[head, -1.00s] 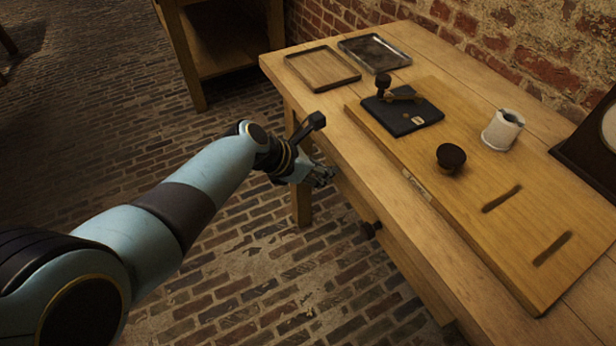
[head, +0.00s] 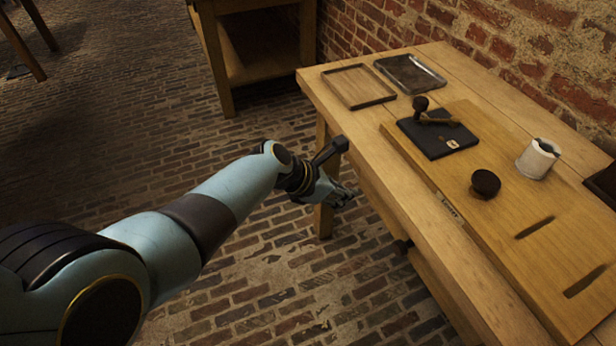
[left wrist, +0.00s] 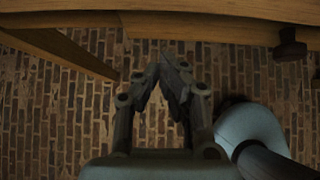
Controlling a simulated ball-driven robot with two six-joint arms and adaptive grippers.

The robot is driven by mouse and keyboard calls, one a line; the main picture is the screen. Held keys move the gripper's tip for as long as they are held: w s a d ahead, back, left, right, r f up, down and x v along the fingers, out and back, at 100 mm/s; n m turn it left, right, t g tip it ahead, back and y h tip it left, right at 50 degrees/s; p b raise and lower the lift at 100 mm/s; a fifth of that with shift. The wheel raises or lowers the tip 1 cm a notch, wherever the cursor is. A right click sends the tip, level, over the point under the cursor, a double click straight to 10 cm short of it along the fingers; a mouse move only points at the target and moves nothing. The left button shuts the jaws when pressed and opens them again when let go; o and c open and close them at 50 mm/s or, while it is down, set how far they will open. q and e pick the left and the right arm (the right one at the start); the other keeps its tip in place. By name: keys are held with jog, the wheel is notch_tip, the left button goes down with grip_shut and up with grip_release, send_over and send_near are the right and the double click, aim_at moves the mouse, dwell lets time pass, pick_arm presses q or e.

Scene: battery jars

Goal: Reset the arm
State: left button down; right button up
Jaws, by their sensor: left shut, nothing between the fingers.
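My left arm (head: 210,208) reaches in from the left in the head view. My left gripper (head: 348,193) is low beside the table's (head: 420,215) front edge, over the brick floor and apart from everything on the tabletop. In the left wrist view the left gripper (left wrist: 168,75) has its fingertips together, with nothing held between them. The table's underside edge (left wrist: 200,28) runs across the top of that view. My right gripper is in neither view.
On the table lie a wooden tray (head: 328,74), a metal tray (head: 395,68), a dark block (head: 437,142) with a knobbed lever, a dark round knob (head: 485,183) and a white jar (head: 537,159) on a wooden board (head: 510,262). A drawer knob (left wrist: 290,45) juts from the table front. Floor left is open.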

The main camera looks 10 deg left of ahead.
pick_arm(q)
jog(key=p+v, duration=0.4)
jog(key=v, duration=0.6)
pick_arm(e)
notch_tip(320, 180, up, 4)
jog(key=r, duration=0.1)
pick_arm(q)
jog(key=s+a+f+m+g+y+b, duration=0.1)
jog(key=s+a+f+m+b, duration=0.15)
jog(key=s+f, duration=0.65)
jog(key=s+a+f+m+g+y+b, duration=0.15)
jog(key=s+a+f, duration=0.25)
jog(key=s+f, duration=0.45)
jog(key=s+a+f+m+g+y+b, duration=0.15)
jog(key=s+a+f, duration=0.25)
jog(key=s+f, duration=0.45)
jog(key=s+a+f+m+y+b, duration=0.1)
jog(key=s+a+f+m, duration=0.3)
jog(key=s+m, duration=0.5)
jog(key=s+a+f+m+y+b, duration=0.1)
jog(key=s+a+f+m, duration=0.3)
jog(key=s+m, duration=0.6)
jog(key=shift+a+m+g+y+b, duration=0.4)
jog(key=shift+a+m+y, duration=0.45)
jog(key=shift+a, duration=0.4)
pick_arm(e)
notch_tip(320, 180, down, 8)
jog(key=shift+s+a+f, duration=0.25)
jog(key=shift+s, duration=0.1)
